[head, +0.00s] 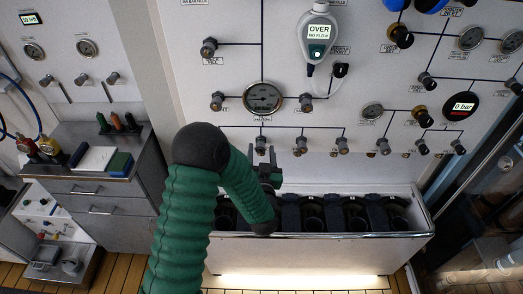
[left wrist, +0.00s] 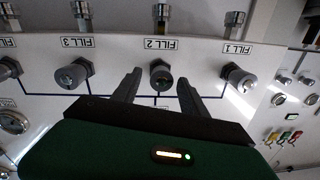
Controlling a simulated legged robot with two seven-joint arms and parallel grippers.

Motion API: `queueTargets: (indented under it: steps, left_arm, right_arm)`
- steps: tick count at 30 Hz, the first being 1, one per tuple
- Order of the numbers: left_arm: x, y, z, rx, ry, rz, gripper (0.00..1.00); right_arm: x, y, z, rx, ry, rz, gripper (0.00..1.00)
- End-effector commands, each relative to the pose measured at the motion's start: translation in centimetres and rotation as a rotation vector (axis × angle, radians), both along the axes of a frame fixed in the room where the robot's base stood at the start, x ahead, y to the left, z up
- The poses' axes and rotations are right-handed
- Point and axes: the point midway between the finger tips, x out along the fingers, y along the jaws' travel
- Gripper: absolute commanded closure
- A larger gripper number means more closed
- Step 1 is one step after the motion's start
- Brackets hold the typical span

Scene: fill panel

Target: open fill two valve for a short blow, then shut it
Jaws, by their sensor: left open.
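The fill two valve is a dark round knob (left wrist: 161,77) beside its FILL 2 label (left wrist: 161,44), which appears upside down in the left wrist view. In the head view it appears to be the small knob (head: 260,143) in the lower row of the panel. My left gripper (head: 263,157) is open and empty, with its fingers pointing at the panel. In the left wrist view the fingertips (left wrist: 158,82) lie on either side of the knob. I cannot tell whether they touch it or how deep they reach. My right gripper is out of view.
The FILL 1 knob (left wrist: 238,77) and FILL 3 knob (left wrist: 74,76) flank it closely. Above are a gauge (head: 263,98) and a hanging meter (head: 318,35) reading OVER, NO FLOW. A trough (head: 320,250) with dark cylinder slots stands below. A grey cabinet (head: 90,190) is at left.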

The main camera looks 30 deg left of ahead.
Motion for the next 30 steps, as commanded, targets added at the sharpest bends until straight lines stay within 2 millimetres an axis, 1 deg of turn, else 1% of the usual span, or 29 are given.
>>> queueTargets:
  steps: [3,8,11,20,21,30]
  left_arm:
    - [0.34,0.27,0.0,0.0,0.0,0.001,0.49]
    - [0.34,0.24,-0.04,0.0,0.0,0.0,0.49]
    - [0.34,0.23,-0.05,0.0,0.0,0.0,0.6]
    - [0.33,0.18,-0.06,-0.001,0.0,-0.001,0.99]
    - [0.33,0.18,-0.07,-0.001,0.0,-0.001,1.0]
    - [0.35,0.09,-0.1,0.014,0.01,-0.002,1.0]
  right_arm:
    - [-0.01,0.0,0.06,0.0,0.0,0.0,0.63]
    - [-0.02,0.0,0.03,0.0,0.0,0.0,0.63]
    - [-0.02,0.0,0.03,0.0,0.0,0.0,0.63]
    - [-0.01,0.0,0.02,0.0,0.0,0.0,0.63]
    - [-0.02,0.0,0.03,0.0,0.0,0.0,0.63]
    - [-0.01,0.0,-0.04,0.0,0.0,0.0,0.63]
